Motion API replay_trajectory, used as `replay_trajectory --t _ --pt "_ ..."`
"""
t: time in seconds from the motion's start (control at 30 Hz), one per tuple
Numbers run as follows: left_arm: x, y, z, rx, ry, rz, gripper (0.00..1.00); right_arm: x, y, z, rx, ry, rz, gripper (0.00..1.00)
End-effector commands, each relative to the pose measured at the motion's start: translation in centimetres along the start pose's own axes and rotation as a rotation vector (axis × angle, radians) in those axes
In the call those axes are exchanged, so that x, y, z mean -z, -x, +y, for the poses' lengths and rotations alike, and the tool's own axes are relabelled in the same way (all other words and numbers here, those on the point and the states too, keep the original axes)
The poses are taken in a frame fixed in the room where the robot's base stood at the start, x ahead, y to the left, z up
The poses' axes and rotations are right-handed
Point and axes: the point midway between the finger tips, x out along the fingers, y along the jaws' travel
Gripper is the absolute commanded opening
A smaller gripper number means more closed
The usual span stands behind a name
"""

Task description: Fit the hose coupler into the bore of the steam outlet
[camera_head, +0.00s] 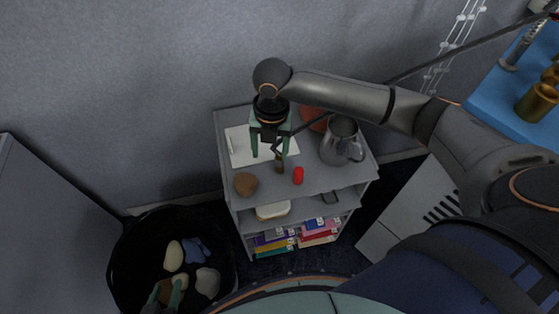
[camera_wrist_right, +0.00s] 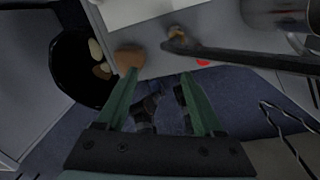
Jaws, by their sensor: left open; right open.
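The dark hose (camera_head: 445,55) comes in from the upper right and runs behind my right arm to the shelf unit. Its end, apparently the brass-coloured coupler (camera_head: 280,164), is above the top shelf. In the right wrist view the coupler (camera_wrist_right: 177,33) lies beyond the fingertips, not between them. My right gripper (camera_head: 270,155) is open and empty, its green fingers pointing down over the shelf. It also shows in the right wrist view (camera_wrist_right: 160,74). My left gripper (camera_head: 166,290) is open, low over the black basket. I cannot make out a bore; the steam outlet is not clearly identifiable.
The grey shelf unit (camera_head: 320,178) carries a metal pitcher (camera_head: 338,142), a red object (camera_head: 298,176), a brown lump (camera_head: 246,184) and white paper. The black basket (camera_head: 126,262) holds several stones. A blue surface (camera_head: 488,98) with brass parts (camera_head: 537,103) is at right.

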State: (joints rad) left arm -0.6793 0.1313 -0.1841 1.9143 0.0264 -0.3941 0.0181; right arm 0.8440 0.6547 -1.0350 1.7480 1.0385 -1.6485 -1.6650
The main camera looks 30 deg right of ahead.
Motion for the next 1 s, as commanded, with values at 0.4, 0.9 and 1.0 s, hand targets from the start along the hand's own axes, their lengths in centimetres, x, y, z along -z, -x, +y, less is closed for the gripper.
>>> replay_trajectory --t 0.4,0.9,1.0 --pt "-0.1 -0.1 0.0 0.000 0.000 0.000 0.50 -3.0 -0.7 -1.7 0.054 0.110 0.001 0.69" --pt "-0.4 -0.4 0.0 0.000 0.000 0.000 0.50 -3.4 -6.8 -2.0 0.052 0.106 -0.002 0.69" --pt "-0.4 -0.4 0.0 0.000 0.000 0.000 0.50 -3.7 -8.4 -2.3 0.053 0.108 -0.002 0.69"
